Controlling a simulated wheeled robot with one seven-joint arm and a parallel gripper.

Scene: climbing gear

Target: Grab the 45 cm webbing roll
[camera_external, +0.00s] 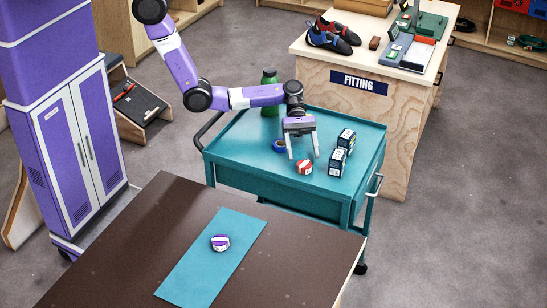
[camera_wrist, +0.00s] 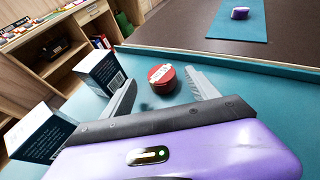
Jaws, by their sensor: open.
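A red roll with a white label (camera_external: 304,167) lies on the teal cart top; it also shows in the wrist view (camera_wrist: 161,79). A blue roll (camera_external: 279,146) lies behind it to the left. A purple and white roll (camera_external: 220,242) lies on a teal mat on the brown table, and it shows far off in the wrist view (camera_wrist: 239,13). I cannot read a 45 cm marking on any roll. My gripper (camera_external: 303,154) is open and empty above the cart, fingers pointing down. In the wrist view, the red roll appears between and beyond the fingertips.
Dark boxes (camera_external: 337,161) stand just right of my gripper, close to one finger in the wrist view (camera_wrist: 100,72). A green bottle (camera_external: 269,92) stands at the cart's back. The brown table (camera_external: 130,240) is in front; the FITTING counter (camera_external: 365,87) is behind.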

